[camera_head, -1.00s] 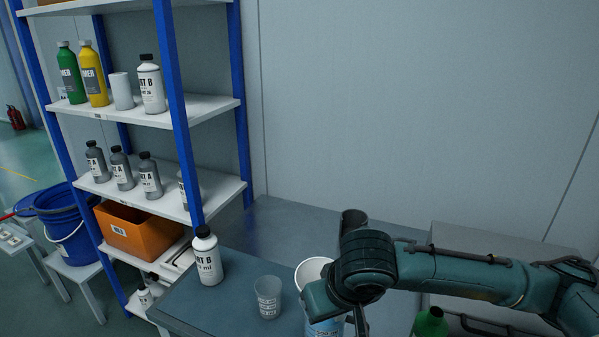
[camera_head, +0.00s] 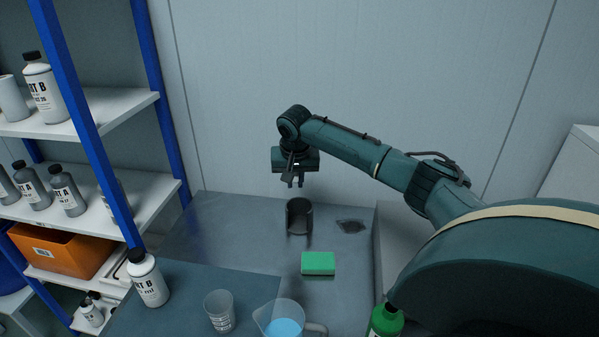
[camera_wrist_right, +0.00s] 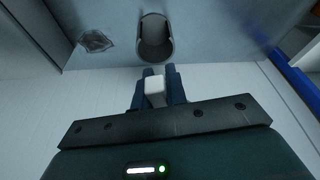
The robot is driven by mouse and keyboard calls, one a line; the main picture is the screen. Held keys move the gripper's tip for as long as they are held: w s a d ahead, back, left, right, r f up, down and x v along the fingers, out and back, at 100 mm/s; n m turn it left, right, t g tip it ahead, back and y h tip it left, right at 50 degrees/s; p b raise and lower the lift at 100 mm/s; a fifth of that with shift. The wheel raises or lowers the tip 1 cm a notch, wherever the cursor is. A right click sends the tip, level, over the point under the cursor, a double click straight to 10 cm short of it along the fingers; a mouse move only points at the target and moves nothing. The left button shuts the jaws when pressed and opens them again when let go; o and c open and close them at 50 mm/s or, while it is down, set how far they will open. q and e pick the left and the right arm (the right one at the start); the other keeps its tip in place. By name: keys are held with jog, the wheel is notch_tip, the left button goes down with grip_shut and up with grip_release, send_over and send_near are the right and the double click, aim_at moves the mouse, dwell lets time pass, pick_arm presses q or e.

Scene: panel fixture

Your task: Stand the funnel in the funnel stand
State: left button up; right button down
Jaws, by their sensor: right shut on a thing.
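A dark, open-fronted cup-shaped holder (camera_head: 299,216), which looks like the funnel stand, stands upright on the grey bench; it also shows in the right wrist view (camera_wrist_right: 155,40). My right gripper (camera_head: 293,183) is above and slightly behind it, pointing down, apart from it. In the right wrist view my right gripper (camera_wrist_right: 157,76) is shut on a small pale block-like thing (camera_wrist_right: 155,88). I cannot tell whether that is part of the funnel. No clear funnel shape shows in either view. My left gripper is not in view.
A green sponge (camera_head: 318,263), a jug with blue liquid (camera_head: 284,326), a clear beaker (camera_head: 220,312) and a white bottle (camera_head: 147,278) stand nearer. A green bottle (camera_head: 385,321) is at front right. A dark patch (camera_head: 351,227) lies right of the holder. Shelving (camera_head: 150,205) is at left.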

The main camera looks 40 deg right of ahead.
jog(key=shift+s+a+f+b+x, duration=0.2)
jog(key=shift+s+b+x, duration=0.4)
jog(key=shift+x, duration=1.9)
jog(key=shift+s+a+f+b+x, duration=0.2)
jog(key=shift+s+b+x, duration=0.35)
jog(key=shift+x, duration=1.95)
jog(key=shift+s+a+f+b+x, duration=0.15)
jog(key=shift+s+b+x, duration=0.45)
jog(key=shift+x, duration=1.9)
jog(key=shift+w, duration=0.1)
jog(key=c, duration=1.4)
grip_release()
jog(key=shift+o, duration=0.3)
